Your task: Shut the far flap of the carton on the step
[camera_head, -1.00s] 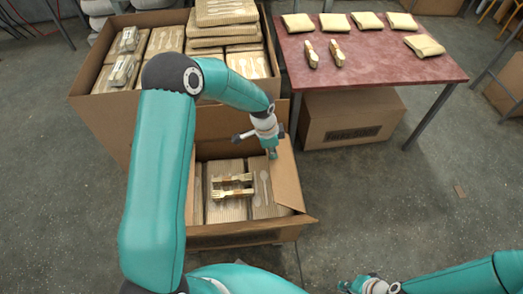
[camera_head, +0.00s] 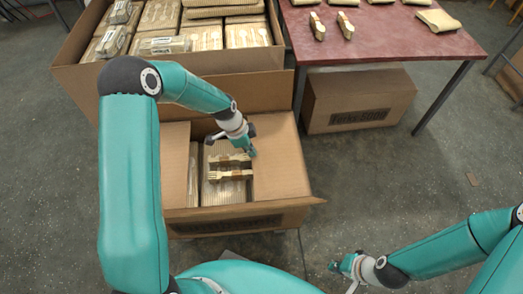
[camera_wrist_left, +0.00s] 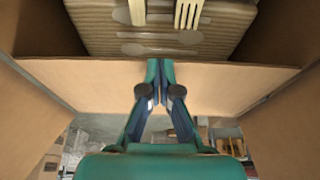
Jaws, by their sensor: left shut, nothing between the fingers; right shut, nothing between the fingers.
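The open carton (camera_head: 225,222) stands low in front of the large carton and holds cutlery packs (camera_head: 222,195) with two small bundles on top. Its right flap (camera_head: 283,165) leans inward over the right-hand packs, and a left panel (camera_head: 175,160) shows at the other side. The far flap is hard to make out behind my arm. My left gripper (camera_head: 248,150) is shut and empty above the carton's back right part. In the wrist view its fingertips (camera_wrist_left: 160,64) are at or close to a cardboard panel (camera_wrist_left: 215,88); contact is unclear. My right gripper (camera_head: 340,268) is shut and empty over the floor.
The large carton (camera_head: 200,85) full of packs stands directly behind. A red-topped table (camera_head: 400,40) with several packs is at the back right, with a closed carton (camera_head: 355,98) under it.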

